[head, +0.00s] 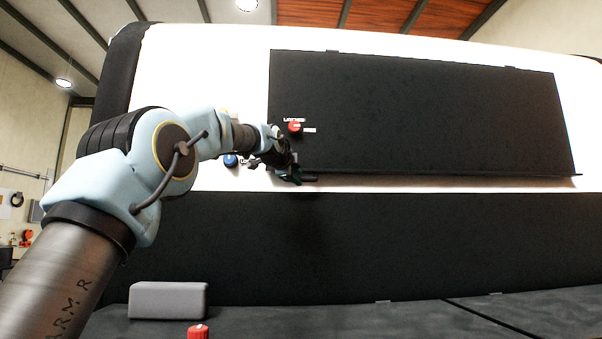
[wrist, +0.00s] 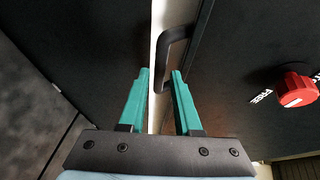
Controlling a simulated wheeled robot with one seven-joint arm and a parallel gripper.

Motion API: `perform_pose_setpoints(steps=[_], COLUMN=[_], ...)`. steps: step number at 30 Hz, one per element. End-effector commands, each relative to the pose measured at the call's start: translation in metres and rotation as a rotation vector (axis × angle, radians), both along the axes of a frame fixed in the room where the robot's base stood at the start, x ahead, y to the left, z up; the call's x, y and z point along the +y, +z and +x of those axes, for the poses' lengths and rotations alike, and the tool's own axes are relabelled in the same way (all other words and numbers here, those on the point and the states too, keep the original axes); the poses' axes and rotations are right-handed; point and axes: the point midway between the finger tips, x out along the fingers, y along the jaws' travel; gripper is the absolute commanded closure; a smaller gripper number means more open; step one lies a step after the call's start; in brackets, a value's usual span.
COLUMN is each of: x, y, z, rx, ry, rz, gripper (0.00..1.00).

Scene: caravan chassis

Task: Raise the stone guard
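The stone guard is a wide black panel (head: 430,115) lying against the white caravan front in the head view. Its dark surface (wrist: 255,55) fills the right of the wrist view. A black bar handle (wrist: 173,40) stands at its lower edge. My gripper (head: 292,176) is at the guard's lower left corner. In the wrist view, its two teal fingers (wrist: 160,75) are apart, with the handle in line with the gap. I cannot tell how deep the handle sits between the fingertips. A red knob (head: 294,127) is on the guard's left side; it also shows in the wrist view (wrist: 297,90) beside the word FREE.
A blue knob (head: 230,160) is on the white wall left of the guard, close to my forearm. A black lower panel (head: 400,245) runs below. A grey block (head: 168,300) and a red-topped object (head: 198,332) are at the bottom. Space before the guard's right side is clear.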

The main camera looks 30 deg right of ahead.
Motion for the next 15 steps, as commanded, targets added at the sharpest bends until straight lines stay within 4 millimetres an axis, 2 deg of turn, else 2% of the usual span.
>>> perform_pose_setpoints(steps=[6, 15], x=[-0.022, -0.028], y=[-0.002, -0.007], z=[0.019, 0.026], rx=[0.001, 0.000], ry=[0.000, 0.000], rz=[0.001, 0.000], gripper=[0.68, 0.68])
